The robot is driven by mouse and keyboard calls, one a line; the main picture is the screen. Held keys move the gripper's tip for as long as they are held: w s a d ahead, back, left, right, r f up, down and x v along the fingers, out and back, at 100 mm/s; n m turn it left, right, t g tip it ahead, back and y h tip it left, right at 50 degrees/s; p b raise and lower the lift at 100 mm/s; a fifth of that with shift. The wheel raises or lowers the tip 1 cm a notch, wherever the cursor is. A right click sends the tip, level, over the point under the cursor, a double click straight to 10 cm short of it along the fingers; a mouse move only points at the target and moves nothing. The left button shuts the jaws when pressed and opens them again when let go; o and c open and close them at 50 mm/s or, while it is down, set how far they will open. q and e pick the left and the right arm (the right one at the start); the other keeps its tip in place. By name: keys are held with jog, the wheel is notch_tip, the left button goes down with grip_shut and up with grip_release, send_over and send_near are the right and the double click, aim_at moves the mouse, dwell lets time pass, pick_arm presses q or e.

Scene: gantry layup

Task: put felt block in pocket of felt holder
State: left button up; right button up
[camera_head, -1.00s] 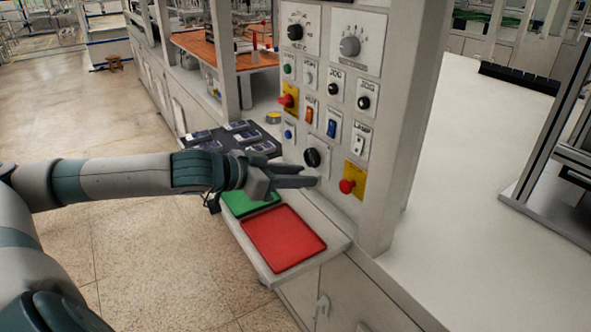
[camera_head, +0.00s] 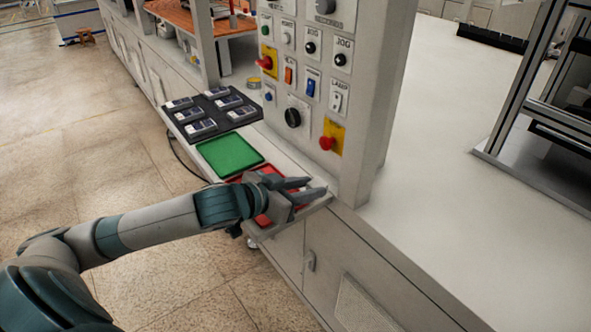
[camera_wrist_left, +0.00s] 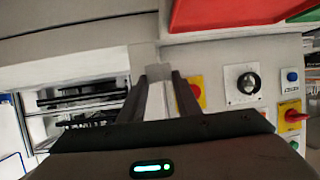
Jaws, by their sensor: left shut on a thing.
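My left gripper (camera_head: 312,188) is over the front end of the side shelf, beside the red tray. It is shut on a pale grey piece (camera_wrist_left: 157,98), which shows between the two dark fingers in the left wrist view; I take it to be the felt block. My right gripper is not in view.
The red tray (camera_head: 262,217) is partly hidden by my left gripper. A green tray (camera_head: 229,154) and a black tray (camera_head: 207,143) with several small items lie behind it. The control panel post (camera_head: 380,100) stands close by. The white worktop (camera_head: 450,130) at right is largely clear.

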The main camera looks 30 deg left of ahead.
pick_arm(q)
jog(key=s+d+f+n+y, duration=0.3)
jog(key=d+f+y, duration=0.1)
jog(key=d, duration=0.4)
jog(key=shift+s+f+n, duration=0.25)
jog(key=shift+f+n, duration=0.05)
jog(key=shift+f, duration=0.35)
jog(key=shift+t, duration=0.3)
